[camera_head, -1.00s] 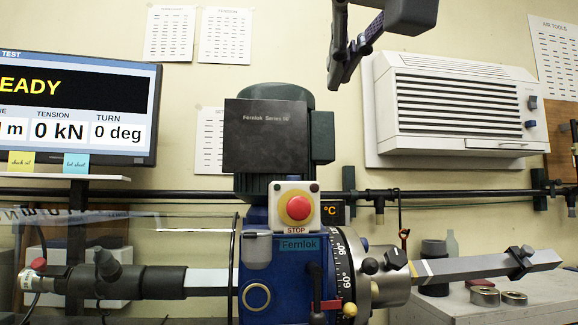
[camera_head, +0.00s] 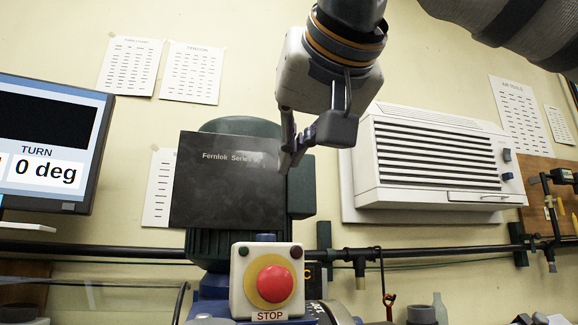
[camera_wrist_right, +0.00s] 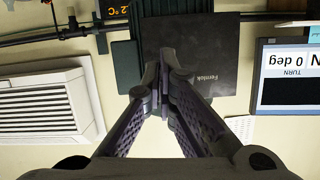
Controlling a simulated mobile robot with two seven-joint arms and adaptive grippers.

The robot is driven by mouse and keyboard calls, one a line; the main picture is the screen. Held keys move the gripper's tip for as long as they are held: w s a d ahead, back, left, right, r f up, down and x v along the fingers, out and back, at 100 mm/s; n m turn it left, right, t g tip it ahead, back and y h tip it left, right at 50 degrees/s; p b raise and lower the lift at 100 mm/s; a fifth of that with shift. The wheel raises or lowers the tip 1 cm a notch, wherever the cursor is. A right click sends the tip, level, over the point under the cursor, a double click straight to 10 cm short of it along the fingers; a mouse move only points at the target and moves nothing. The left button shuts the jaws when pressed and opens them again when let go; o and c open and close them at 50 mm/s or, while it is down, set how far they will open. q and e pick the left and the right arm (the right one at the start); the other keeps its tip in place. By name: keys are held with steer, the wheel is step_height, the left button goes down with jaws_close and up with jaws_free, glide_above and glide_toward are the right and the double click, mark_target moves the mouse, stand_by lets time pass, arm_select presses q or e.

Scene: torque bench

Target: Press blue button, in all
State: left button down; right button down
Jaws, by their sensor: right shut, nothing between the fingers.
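I cannot make out a plain blue button. The blue machine (camera_head: 210,310) shows only its top at the bottom edge, so its front is out of view. Its STOP box (camera_head: 237,300) carries a red mushroom button (camera_head: 274,284) on a yellow ring. My right gripper (camera_head: 289,163) points down in front of the dark Fernlok plate's right edge, above the STOP box and apart from it. In the right wrist view its fingers (camera_wrist_right: 164,72) meet at the tips, with nothing between them. My left gripper is not in view.
The dark plate (camera_head: 222,190) and green motor (camera_head: 205,245) rise behind the STOP box. A white wall unit (camera_head: 430,160) with small dark-blue knobs is at right. A monitor (camera_head: 45,150) stands at left. A dark pipe (camera_head: 100,250) crosses the wall.

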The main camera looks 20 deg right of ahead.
glide_above(266, 240)
steer(key=d, duration=0.2)
steer(key=shift+a+f, duration=0.25)
steer(key=shift+f, duration=0.9)
step_height(266, 240, down, 3)
steer(key=shift+s+a+r, duration=0.1)
steer(key=shift+s+r, duration=0.05)
steer(key=shift+r, duration=0.05)
steer(key=shift+s+f, duration=0.1)
steer(key=shift+f, duration=0.5)
